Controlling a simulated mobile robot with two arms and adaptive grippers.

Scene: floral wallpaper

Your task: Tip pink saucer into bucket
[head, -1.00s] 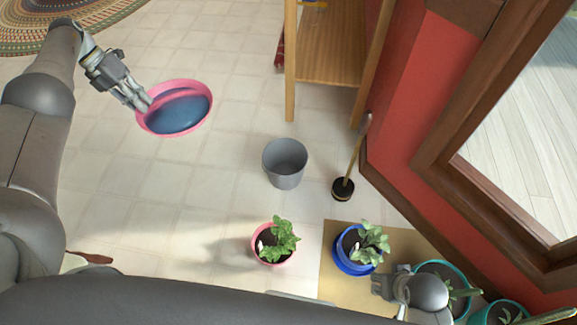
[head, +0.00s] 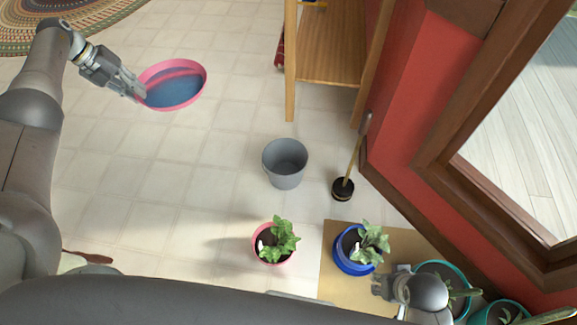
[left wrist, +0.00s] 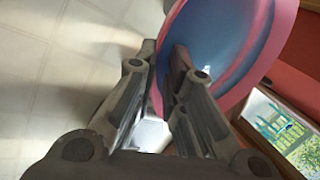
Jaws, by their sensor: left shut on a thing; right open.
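The pink saucer (head: 190,68), with blue water in it, is held up at the upper left of the head view. My left gripper (head: 138,93) is shut on its left rim. In the left wrist view the fingers (left wrist: 165,75) grip the saucer's pink rim (left wrist: 268,55), with the blue inside beyond. The grey bucket (head: 285,160) stands upright on the floor, to the right of and below the saucer in the picture, well apart from it. My right gripper (head: 385,284) is open at the lower right, near the blue plant pot.
A potted plant in a pink pot (head: 272,244) stands below the bucket. A blue pot (head: 352,255) stands on a tan mat (head: 330,285). A plunger (head: 343,188) is right of the bucket. A wooden shelf (head: 330,65) stands behind. Floor between saucer and bucket is clear.

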